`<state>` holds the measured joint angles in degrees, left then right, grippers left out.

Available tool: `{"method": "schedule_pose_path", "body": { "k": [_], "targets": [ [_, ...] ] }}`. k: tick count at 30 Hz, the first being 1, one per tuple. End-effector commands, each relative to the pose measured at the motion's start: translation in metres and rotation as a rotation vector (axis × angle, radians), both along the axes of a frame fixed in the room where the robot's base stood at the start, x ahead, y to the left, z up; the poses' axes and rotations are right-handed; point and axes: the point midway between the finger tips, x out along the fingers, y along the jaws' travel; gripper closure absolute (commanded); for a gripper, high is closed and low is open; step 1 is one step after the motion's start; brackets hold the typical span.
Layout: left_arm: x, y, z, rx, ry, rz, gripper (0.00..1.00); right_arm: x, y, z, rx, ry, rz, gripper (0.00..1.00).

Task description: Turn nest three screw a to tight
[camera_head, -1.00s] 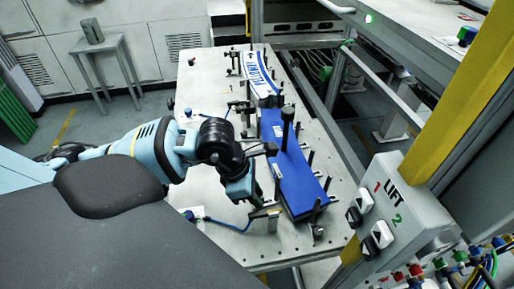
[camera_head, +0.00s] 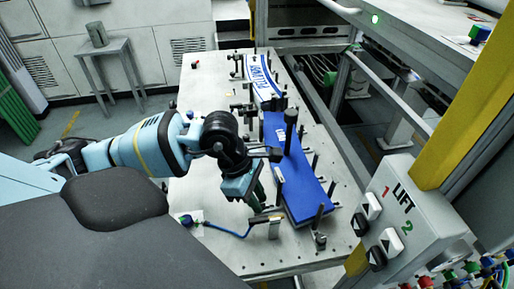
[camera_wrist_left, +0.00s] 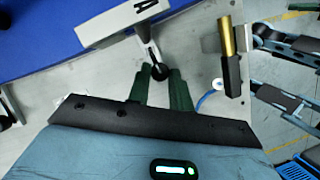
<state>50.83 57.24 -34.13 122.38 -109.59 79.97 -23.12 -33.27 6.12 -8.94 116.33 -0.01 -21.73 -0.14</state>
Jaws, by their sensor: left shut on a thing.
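My left gripper (camera_head: 258,195) is beside the left edge of the near blue stack (camera_head: 297,180), low over the table. In the left wrist view its two green fingers (camera_wrist_left: 158,90) are shut on a small dark screw knob (camera_wrist_left: 160,72). A thin stem runs from the knob toward a white plate marked A (camera_wrist_left: 125,22), which lies against the blue stack. The fingers hide part of the knob, and its turn angle cannot be read. In the head view the gripper hides the knob. My right gripper does not show.
Dark upright posts (camera_head: 290,130) stand around the blue stack. A white and blue printed stack (camera_head: 265,80) lies farther back. A brass-tipped post (camera_wrist_left: 228,40) stands right of the fingers. A blue cable (camera_head: 235,234) crosses the near table. The left table top (camera_head: 205,90) is mostly clear.

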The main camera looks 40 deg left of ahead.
Motion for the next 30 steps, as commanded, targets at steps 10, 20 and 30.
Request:
{"method": "schedule_pose_path", "body": {
  "k": [10,20,30],
  "targets": [
    [0.000,0.000,0.000,0.001,-0.001,0.002,0.57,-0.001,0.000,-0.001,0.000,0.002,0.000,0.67],
    [-0.001,0.006,0.014,0.001,-0.003,0.002,0.57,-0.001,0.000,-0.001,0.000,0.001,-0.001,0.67],
    [-0.008,0.024,0.061,0.002,-0.003,0.002,0.57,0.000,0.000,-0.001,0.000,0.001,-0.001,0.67]
  ]
}}
